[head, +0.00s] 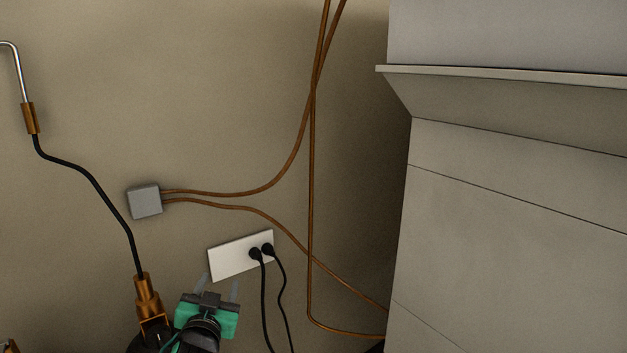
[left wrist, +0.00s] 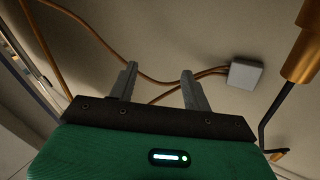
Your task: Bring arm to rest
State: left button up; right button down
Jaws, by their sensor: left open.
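My left gripper (head: 219,284) is at the bottom of the head view, a green body with two grey fingers pointing up. The fingers are spread apart with nothing between them. In the head view the fingertips overlap the area around the white socket plate (head: 228,259); I cannot tell the gap to the wall. The left wrist view also shows the open fingers (left wrist: 159,74), with the wall and brown cables behind them. My right gripper is in neither view.
A grey box (head: 145,201) on the wall has brown cables (head: 235,194) running from it. Two black plugs (head: 261,251) sit in the socket plate. A large grey panelled body (head: 510,220) fills the right.

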pick_arm(q)
jog(key=s+a+f+n+g, duration=0.1)
jog(key=s+a+f+g, duration=0.2)
jog(key=s+f+g, duration=1.1)
jog(key=s+f, duration=0.6)
jog(key=s, duration=0.5)
jog(key=s+f+g, duration=0.1)
jog(key=s+f, duration=0.6)
jog(key=s, duration=0.5)
notch_tip(320, 180, down, 29)
jog(key=g, duration=0.1)
jog(key=s+a+f+g, duration=0.1)
jog(key=s+a+f, duration=0.2)
jog(key=s+f, duration=1.7)
jog(key=shift+a+f+m+h, duration=0.15)
jog(key=shift+f+m+h, duration=0.15)
jog(key=shift+f, duration=0.45)
